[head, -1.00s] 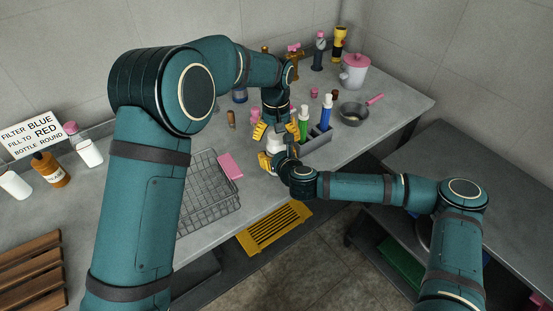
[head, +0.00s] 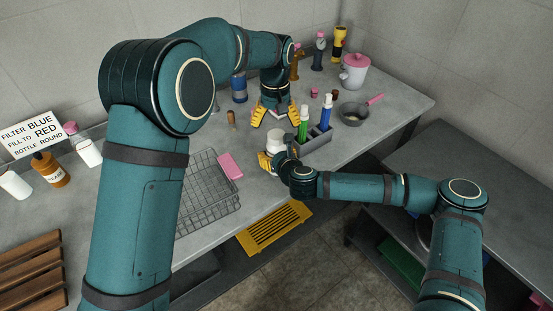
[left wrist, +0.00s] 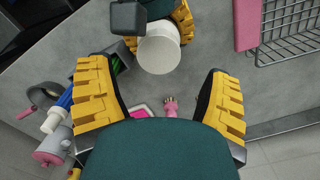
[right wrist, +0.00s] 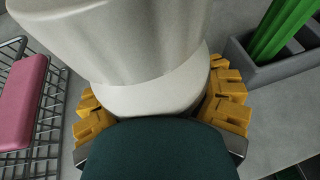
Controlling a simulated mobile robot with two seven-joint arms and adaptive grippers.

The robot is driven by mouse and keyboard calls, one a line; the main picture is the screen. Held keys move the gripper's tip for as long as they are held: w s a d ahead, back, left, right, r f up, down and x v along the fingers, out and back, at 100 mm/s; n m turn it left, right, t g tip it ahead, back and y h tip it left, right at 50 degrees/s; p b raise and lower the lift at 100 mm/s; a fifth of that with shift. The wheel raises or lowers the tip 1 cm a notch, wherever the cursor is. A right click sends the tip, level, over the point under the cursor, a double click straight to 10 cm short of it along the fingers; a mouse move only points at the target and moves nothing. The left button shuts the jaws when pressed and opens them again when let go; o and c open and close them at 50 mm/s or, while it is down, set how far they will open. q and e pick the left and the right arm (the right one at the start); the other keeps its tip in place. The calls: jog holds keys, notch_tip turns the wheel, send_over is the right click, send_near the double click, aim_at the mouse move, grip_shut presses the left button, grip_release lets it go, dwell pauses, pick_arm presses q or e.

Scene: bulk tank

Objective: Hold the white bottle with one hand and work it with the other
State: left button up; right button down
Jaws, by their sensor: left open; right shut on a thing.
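The white bottle (head: 275,137) stands upright at the counter's front, and its round white top shows in the left wrist view (left wrist: 158,50). My right gripper (head: 276,157) is shut on it low down, with a yellow finger on each side in the right wrist view (right wrist: 155,105); the bottle's white body (right wrist: 140,50) fills much of that view. My left gripper (head: 274,121) is open and empty, just behind and above the bottle, apart from it in the left wrist view. Whether the bottle's top has a separate cap I cannot tell.
A grey caddy (head: 317,141) with a green brush (head: 303,124) and a blue one (head: 326,112) stands close on the right. A wire basket (head: 210,195) with a pink sponge (head: 230,166) is at the left. A small pink item (left wrist: 171,105) lies under my left gripper.

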aim_at(277, 134)
pick_arm(q)
jog(key=shift+r+n, duration=1.3)
jog(key=shift+r, duration=0.15)
jog(key=shift+f, duration=0.15)
jog(key=shift+d+f, duration=0.1)
jog(key=shift+f, duration=3.8)
jog(key=c, duration=1.3)
jog(key=shift+m, duration=0.9)
jog(key=o, duration=1.3)
jog(key=shift+s, duration=0.1)
jog(key=shift+r, duration=0.1)
